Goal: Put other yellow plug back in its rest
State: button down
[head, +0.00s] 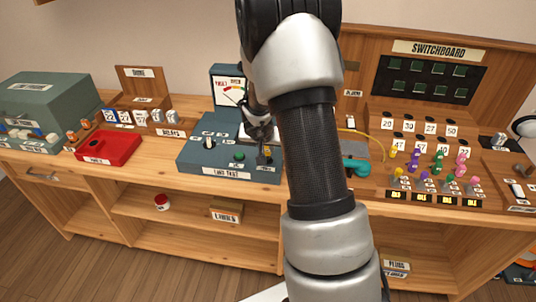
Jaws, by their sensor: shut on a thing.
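My gripper (265,143) is over the right part of the teal line test box (215,160), its fingers small and dark there. It is shut on what appears to be a yellow plug, only a speck of which shows by the fingertips. A yellow cord (375,140) arcs from behind my arm to the switchboard desk. Another yellow plug (393,152) stands upright in the back row there. A yellow-topped piece (398,172) is in front of it. My arm hides the middle of the bench.
Purple, green and pink plugs (461,160) stand right of the yellow one. A teal handset-like thing (356,167) lies just right of my arm. A red tray (107,147) and a green cabinet (45,100) are at the left. The shelf below is mostly free.

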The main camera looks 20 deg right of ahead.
jog(key=shift+r+p, duration=2.2)
jog(key=shift+p, duration=0.1)
